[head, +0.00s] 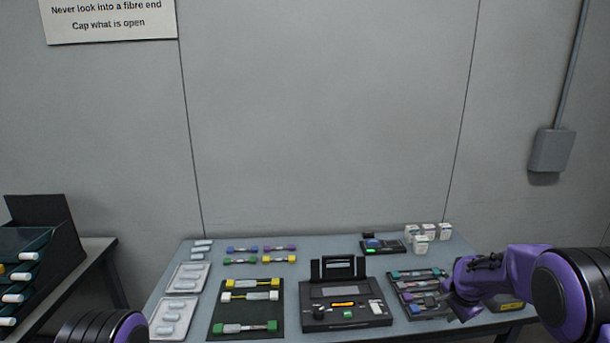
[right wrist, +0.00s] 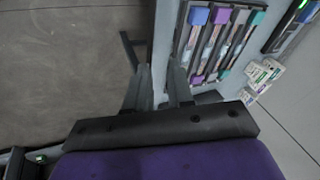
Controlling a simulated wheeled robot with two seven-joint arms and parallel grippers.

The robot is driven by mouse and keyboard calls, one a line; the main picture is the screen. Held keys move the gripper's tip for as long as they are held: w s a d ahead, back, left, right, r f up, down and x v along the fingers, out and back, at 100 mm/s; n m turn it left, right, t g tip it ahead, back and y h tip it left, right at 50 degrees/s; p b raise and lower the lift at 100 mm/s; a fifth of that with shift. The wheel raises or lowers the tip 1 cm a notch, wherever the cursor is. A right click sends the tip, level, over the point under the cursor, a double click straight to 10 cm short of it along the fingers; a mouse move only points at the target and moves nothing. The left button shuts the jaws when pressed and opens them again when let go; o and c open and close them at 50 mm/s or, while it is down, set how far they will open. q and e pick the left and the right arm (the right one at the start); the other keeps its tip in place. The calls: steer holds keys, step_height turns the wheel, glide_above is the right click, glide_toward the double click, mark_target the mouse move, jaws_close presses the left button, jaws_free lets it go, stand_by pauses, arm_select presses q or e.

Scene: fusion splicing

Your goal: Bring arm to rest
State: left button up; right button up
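My right arm comes in from the right in the head view, and its gripper (head: 460,302) is over the right end of the table, beside a dark tray (head: 403,290) of splice pieces with coloured ends. In the right wrist view the two fingers of this gripper (right wrist: 160,82) stand apart with nothing between them. The table's edge and the floor show beyond them, and the tray (right wrist: 222,42) lies to the right. Of my left arm only a dark and purple link shows at the bottom left of the head view; its gripper is out of view.
A black splicer (head: 344,295) stands mid-table (head: 298,258). A dark mat (head: 247,312) with several splice pieces and pale trays (head: 187,278) lie left of it. Small white boxes (head: 420,240) stand at the back right. A dark rack (head: 40,250) stands far left.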

steer(key=s+a+f+n+t+h, duration=0.2)
steer(key=s+f+n, duration=0.2)
steer(key=s+f, duration=1)
steer(key=s+a+f+n+g, duration=0.1)
steer(key=s+a+f, duration=0.1)
steer(key=s, duration=0.7)
steer(key=s+a+f+n+g+b, duration=0.1)
steer(key=s+a+f, duration=0.1)
steer(key=s, duration=0.8)
steer(key=s+a+f+n+g+b, duration=0.1)
steer(key=s+f, duration=0.3)
steer(key=s, duration=0.5)
steer(key=shift+s+a+f, duration=0.15)
steer(key=shift+s+a, duration=0.1)
steer(key=shift+a, duration=0.15)
